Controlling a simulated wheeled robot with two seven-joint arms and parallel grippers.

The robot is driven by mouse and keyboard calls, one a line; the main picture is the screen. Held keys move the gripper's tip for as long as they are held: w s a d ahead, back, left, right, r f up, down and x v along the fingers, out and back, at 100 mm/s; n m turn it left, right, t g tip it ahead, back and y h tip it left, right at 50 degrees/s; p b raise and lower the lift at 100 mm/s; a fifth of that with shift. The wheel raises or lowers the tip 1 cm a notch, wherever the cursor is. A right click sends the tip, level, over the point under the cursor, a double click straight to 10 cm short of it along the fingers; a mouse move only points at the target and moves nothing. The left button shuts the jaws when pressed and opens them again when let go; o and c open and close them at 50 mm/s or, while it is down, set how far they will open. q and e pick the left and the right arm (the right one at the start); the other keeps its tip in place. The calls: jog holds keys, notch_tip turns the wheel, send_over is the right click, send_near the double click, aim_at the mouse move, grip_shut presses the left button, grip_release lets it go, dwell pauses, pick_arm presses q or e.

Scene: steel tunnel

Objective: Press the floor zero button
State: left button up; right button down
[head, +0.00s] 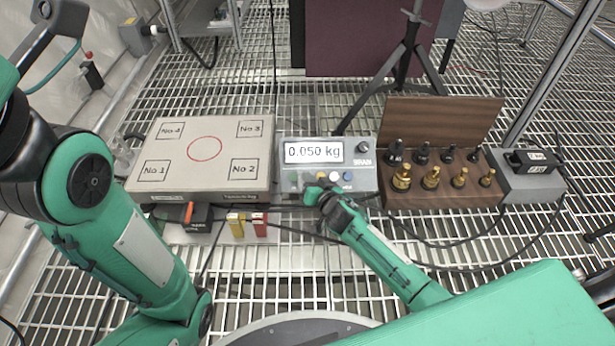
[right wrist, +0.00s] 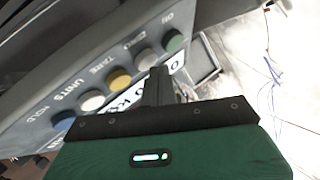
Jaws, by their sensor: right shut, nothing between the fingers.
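The scale's control box (head: 297,178) stands in the middle of the head view, its display (head: 314,152) reading 0.050 kg. In the right wrist view its button row shows a green button (right wrist: 173,41) by ON, a grey button (right wrist: 147,58) with a hard-to-read label, a yellow TARE button (right wrist: 119,79), a white UNITS button (right wrist: 91,100) and a blue HOLD button (right wrist: 63,121). My right gripper (head: 318,189) is shut and empty, its tips beside the grey button; I cannot tell whether they touch. My left gripper is out of view.
The scale platform (head: 228,128) with numbered corners lies bare to the left. A wooden weight stand (head: 440,112) with brass and black weights is at the right. Cables run over the grated floor. A tripod (head: 405,55) stands behind.

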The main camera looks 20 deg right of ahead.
dwell(0.4)
jog(key=shift+f, duration=0.1)
jog(key=shift+w+f, duration=0.25)
dwell(0.5)
jog(key=shift+s+r+p, duration=0.15)
jog(key=shift+r+p, duration=0.2)
jog(key=shift+p, duration=0.05)
jog(key=shift+r, duration=0.1)
jog(key=shift+s, duration=0.1)
